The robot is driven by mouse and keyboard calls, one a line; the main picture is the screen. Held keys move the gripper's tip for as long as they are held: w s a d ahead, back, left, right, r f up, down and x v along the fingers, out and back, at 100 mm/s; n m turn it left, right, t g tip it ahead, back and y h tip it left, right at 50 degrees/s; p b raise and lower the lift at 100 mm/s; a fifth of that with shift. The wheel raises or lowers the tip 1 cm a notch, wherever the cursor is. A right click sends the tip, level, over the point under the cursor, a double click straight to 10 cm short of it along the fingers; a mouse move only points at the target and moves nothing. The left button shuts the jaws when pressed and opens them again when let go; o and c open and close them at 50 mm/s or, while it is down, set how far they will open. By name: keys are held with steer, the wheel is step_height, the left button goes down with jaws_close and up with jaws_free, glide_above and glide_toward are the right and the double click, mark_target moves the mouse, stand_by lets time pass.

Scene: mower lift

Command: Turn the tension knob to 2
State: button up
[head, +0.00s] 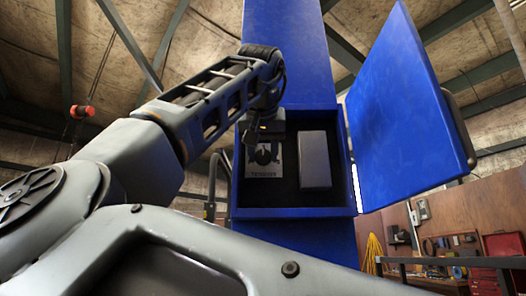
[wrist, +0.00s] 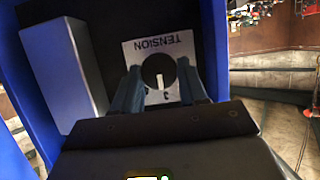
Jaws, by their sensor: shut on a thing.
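The tension knob (wrist: 157,68) is a dark round dial with a white pointer line, on a pale plate (wrist: 130,47) lettered TENSION, upside down in the wrist view. The pointer aims toward the bottom of that view, close to a small mark that I cannot read for certain. My gripper (wrist: 159,78) has one finger on each side of the knob and is shut on it. In the head view my gripper (head: 265,150) reaches the plate (head: 264,170) from above and hides most of the knob. Other scale figures are hidden or too small to read.
The plate sits inside an open blue box (head: 290,212) on a blue column (head: 290,70). A grey block (head: 314,160) stands just right of the plate. The blue door (head: 405,110) hangs open at the right. The box walls leave little room around my gripper.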

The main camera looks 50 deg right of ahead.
stand_by(0.3)
steer(key=n, duration=0.1)
steer(key=n+g+h+p, duration=0.1)
steer(key=n, duration=0.1)
steer(key=shift+w+a+g, duration=0.1)
steer(key=shift+w+g, duration=0.1)
steer(key=shift+g, duration=0.1)
steer(key=shift+w+a+f+n+g+h+p, duration=0.1)
steer(key=shift+n+g+h+p, duration=0.15)
steer(key=shift+n+h, duration=0.4)
steer(key=shift+a+f+n+g+h+p, duration=0.1)
steer(key=shift+n+g+h+p, duration=0.25)
steer(key=shift+n, duration=0.5)
steer(key=shift+r, duration=0.1)
steer(key=o, duration=1)
steer(key=shift+b+v, duration=0.9)
steer(key=shift+v, duration=2.95)
